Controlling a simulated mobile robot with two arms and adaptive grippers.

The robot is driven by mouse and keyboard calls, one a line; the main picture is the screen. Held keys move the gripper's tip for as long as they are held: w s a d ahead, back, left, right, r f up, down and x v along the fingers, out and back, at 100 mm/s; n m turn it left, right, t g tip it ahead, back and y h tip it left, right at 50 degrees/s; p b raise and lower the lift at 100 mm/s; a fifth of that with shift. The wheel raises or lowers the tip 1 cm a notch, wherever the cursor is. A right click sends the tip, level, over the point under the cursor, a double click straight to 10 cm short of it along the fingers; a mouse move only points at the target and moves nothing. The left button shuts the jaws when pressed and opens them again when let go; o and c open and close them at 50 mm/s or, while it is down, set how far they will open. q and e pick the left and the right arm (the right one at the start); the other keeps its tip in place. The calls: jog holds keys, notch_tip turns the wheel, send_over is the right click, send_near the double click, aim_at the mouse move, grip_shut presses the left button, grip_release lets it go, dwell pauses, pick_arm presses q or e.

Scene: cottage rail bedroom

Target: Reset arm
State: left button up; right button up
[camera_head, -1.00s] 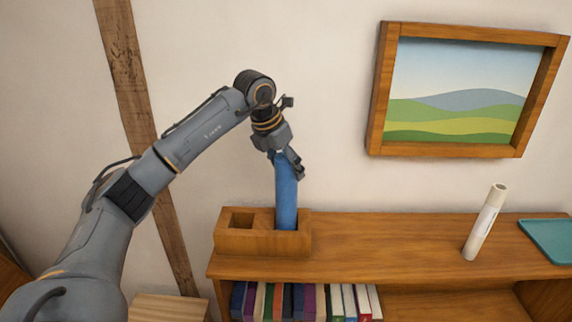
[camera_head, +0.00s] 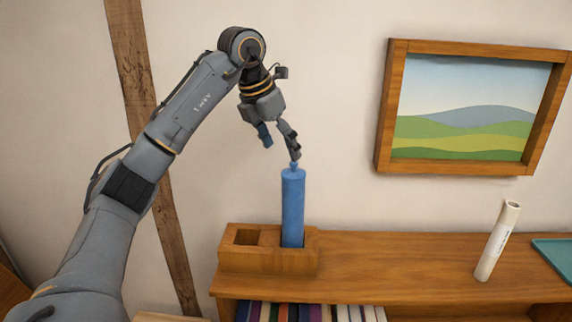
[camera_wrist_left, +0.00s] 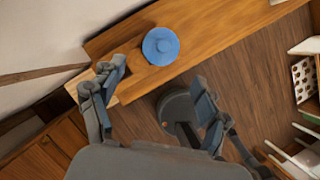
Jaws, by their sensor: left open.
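My left gripper (camera_head: 280,146) is open and empty, above and slightly left of a blue cylinder with a small knob on top (camera_head: 293,206). The cylinder stands upright in the right-hand hole of a wooden block holder (camera_head: 268,262) on the shelf top. The left hole of the holder is empty. In the left wrist view, the open fingers (camera_wrist_left: 158,100) are spread apart and the blue round top (camera_wrist_left: 160,46) shows beyond them, not between them. My right gripper is not in view.
The wooden shelf (camera_head: 400,262) carries a white tube (camera_head: 498,242) and a teal tray (camera_head: 555,254) at right. Books (camera_head: 310,312) fill the compartment below. A framed landscape picture (camera_head: 468,108) hangs on the wall. The shelf top between holder and tube is clear.

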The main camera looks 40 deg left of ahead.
pick_arm(q)
jog(key=shift+s+r, duration=0.2)
jog(key=shift+r, duration=0.3)
